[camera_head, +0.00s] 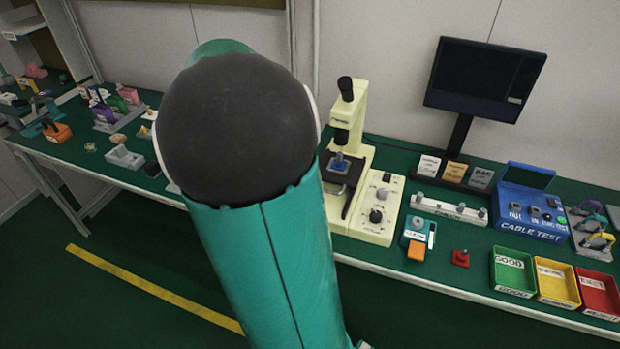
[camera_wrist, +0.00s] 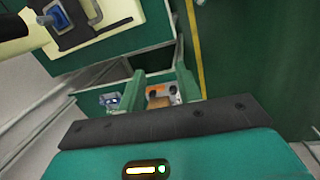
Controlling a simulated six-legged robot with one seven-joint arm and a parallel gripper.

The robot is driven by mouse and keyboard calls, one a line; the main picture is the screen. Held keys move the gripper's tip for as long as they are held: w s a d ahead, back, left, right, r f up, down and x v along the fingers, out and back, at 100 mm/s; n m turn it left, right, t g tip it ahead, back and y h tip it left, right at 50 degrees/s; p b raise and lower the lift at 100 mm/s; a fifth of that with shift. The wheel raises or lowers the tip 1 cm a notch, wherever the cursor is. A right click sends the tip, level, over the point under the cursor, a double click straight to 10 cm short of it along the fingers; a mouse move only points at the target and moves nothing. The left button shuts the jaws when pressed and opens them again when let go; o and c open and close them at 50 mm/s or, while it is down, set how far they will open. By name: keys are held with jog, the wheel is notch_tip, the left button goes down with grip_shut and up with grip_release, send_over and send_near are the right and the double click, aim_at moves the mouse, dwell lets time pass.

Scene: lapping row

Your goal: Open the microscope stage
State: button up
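The cream microscope (camera_head: 357,118) stands on the green bench right of my arm in the head view. Its dark stage (camera_head: 353,178) holds a small blue piece (camera_head: 339,163). In the wrist view, the dark stage (camera_wrist: 82,20) and the blue piece (camera_wrist: 55,16) show at the top left. My gripper (camera_wrist: 160,78) shows in the wrist view with two green fingers apart and a gap between them. It is empty and apart from the stage. My teal arm hides my gripper and part of the microscope's left side in the head view.
A cream control box with knobs (camera_head: 376,213) adjoins the microscope's right side. A monitor (camera_head: 480,78), a blue cable tester (camera_head: 528,212) and green (camera_head: 513,272), yellow (camera_head: 556,283) and red (camera_head: 598,295) trays are further right. Floor in front of the bench (camera_head: 130,300) is clear.

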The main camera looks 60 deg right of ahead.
jog(key=s+d+f+g+h, duration=0.1)
jog(key=s+d+f+g, duration=0.15)
jog(key=d, duration=0.45)
jog(key=s+d+f+g, duration=0.1)
jog(key=s+d+f, duration=0.15)
jog(key=d, duration=0.35)
jog(key=shift+n, duration=0.4)
jog(key=x, duration=1.3)
jog(key=shift+s+d+r, duration=0.1)
jog(key=shift+s+r, duration=0.05)
jog(key=shift+s, duration=0.05)
jog(key=shift+c, duration=0.4)
grip_shut()
